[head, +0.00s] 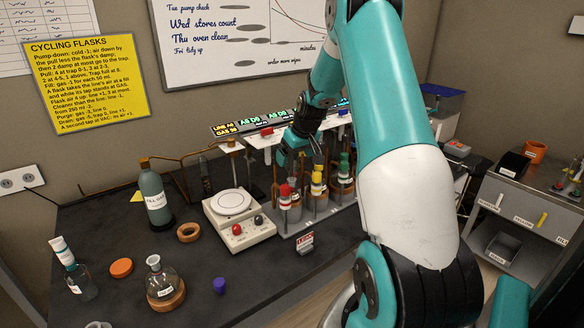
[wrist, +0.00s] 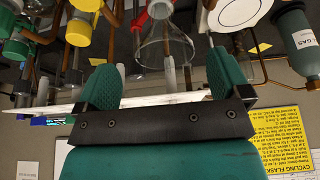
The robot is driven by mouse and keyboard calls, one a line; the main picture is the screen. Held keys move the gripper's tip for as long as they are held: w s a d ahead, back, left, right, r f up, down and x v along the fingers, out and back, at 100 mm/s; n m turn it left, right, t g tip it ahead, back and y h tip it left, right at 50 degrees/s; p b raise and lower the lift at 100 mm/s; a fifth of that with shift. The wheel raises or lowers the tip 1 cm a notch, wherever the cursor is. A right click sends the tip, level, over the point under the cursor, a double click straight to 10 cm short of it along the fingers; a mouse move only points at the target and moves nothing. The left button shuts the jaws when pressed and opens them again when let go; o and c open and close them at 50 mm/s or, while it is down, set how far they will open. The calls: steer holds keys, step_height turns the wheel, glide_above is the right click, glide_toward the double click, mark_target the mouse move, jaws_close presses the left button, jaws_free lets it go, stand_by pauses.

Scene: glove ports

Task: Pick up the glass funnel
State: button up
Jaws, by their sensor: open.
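The glass funnel (wrist: 166,42) shows in the wrist view as a clear cone, its wide rim towards my fingers and its narrow end towards the top of the picture. My gripper (wrist: 162,82) is open, with a green ribbed finger on each side and nothing between them. The funnel lies beyond the fingertips, roughly in line with the gap and apart from them. In the head view my gripper (head: 300,155) is low over the back of the bench, behind the capped flasks. I cannot make out the funnel there; my gripper or the flasks may hide it.
Flasks with red (head: 285,190), yellow (head: 317,180) and green tops crowd the rack close by. A white hotplate (head: 236,212) stands left of them, and a dark bottle (head: 154,195) farther left. The bench's front middle is mostly clear.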

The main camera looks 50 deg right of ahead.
mark_target(291, 168)
steer(key=shift+w+a+f+p, duration=0.1)
steer(key=shift+w+f+p, duration=0.1)
steer(key=shift+f+p, duration=0.3)
steer(key=shift+p+x, duration=1.05)
steer(key=shift+x, duration=1.15)
steer(key=shift+s+a, duration=0.1)
steer(key=shift+a, duration=0.05)
steer(key=shift+c, duration=0.3)
steer(key=c, duration=0.9)
